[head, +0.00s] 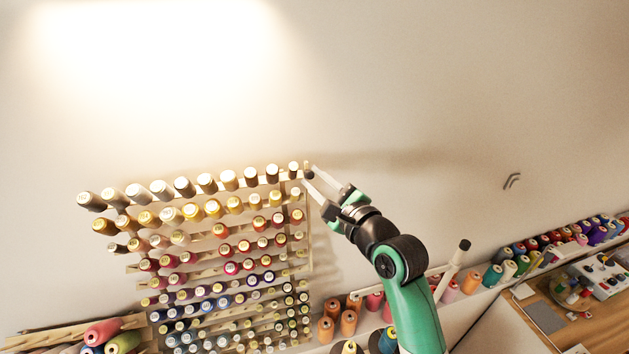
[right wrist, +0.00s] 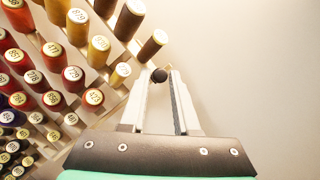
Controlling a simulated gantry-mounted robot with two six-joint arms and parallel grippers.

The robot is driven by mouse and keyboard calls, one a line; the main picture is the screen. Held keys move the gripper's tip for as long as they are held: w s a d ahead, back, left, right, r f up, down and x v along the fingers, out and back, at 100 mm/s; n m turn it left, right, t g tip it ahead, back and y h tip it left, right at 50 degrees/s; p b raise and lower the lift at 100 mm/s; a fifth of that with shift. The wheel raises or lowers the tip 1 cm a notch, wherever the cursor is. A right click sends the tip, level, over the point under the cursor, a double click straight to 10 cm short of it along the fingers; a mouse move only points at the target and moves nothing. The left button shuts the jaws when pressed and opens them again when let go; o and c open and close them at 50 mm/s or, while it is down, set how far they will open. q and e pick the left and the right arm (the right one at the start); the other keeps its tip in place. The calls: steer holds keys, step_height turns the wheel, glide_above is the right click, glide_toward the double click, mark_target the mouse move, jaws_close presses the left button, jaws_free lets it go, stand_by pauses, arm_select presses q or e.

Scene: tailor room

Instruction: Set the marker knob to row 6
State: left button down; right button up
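The marker knob is a small dark ball (head: 308,175) at the right edge of the thread rack (head: 309,240), near the top row. In the right wrist view the knob (right wrist: 159,75) shows at the tips of my fingers. My right gripper (head: 310,176) points up and left at it, and its two pale fingers stand apart, one on each side of the knob. The right wrist view shows a gap between the fingers (right wrist: 163,80); I cannot tell whether either finger touches the knob. My left gripper is not in view. The row numbers are not readable.
Several rows of colored spools (head: 185,187) fill the rack just left of my gripper. More cones (head: 520,262) stand on a ledge at the right, behind a wooden table (head: 590,335). Free room lies along the bare wall (head: 420,120) right of the rack.

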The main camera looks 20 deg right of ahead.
jaws_close()
stand_by(1.1)
